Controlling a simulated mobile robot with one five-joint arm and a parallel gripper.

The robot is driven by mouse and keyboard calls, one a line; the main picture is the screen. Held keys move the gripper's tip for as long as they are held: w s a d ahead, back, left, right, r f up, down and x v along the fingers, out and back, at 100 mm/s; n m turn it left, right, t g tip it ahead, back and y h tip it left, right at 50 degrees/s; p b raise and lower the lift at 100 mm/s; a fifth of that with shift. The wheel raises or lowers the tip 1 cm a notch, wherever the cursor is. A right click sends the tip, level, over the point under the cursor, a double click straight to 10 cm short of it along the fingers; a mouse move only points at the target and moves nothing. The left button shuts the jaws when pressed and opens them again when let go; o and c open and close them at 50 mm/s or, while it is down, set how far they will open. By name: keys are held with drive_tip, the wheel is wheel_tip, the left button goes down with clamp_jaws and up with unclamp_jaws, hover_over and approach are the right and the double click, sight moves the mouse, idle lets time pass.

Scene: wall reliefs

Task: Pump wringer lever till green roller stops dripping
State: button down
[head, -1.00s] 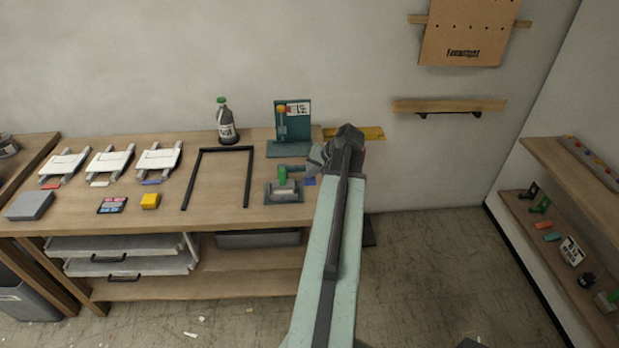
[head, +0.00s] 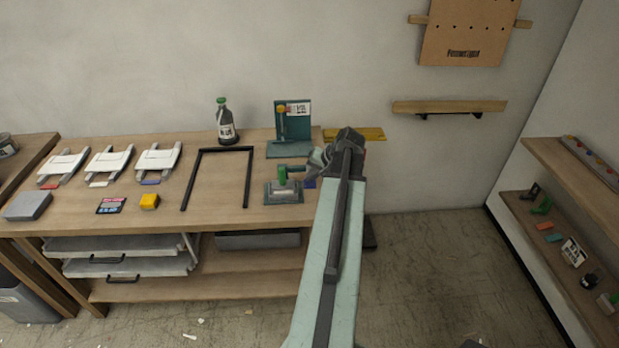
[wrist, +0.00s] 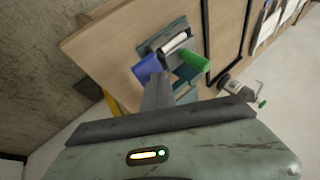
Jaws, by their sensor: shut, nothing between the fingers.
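A teal tray-like device (head: 298,201) sits near the right end of the workbench, with a pale roller or pad on it. A green cylinder (head: 282,175) stands at its back; in the wrist view the green cylinder (wrist: 193,60) lies right of my fingers. A blue piece (wrist: 147,68) shows just beyond my fingertips on the left. My gripper (head: 316,160) is shut and empty, close to the device's right side; contact cannot be told. I cannot tell which part is the lever, nor see any drips.
A teal upright stand (head: 300,118) with a yellow knob is behind the device. A wall shelf (head: 450,106) is at the upper right. Floor to the right is open.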

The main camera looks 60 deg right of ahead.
drive_tip(key=shift+s+a+f+b, duration=0.15)
drive_tip(key=shift+a+f+b, duration=0.05)
drive_tip(key=shift+f+b, duration=0.8)
idle(0.8)
drive_tip(key=shift+r, duration=0.1)
idle(0.3)
drive_tip(key=shift+w+d+r+p, duration=0.15)
drive_tip(key=shift+d+r+p, duration=0.05)
drive_tip(key=shift+r+p, duration=0.75)
drive_tip(key=shift+w+d+r+p, duration=0.15)
drive_tip(key=shift+d+r+p, duration=0.05)
drive_tip(key=shift+r+p, duration=0.75)
drive_tip(key=shift+w+d+r+p, duration=0.15)
drive_tip(key=shift+d+r+p, duration=0.05)
drive_tip(key=shift+r+p, duration=0.7)
drive_tip(key=r+p, duration=0.3)
drive_tip(key=d+r+p, duration=0.1)
drive_tip(key=p, duration=0.1)
drive_tip(key=shift+w+r, duration=0.35)
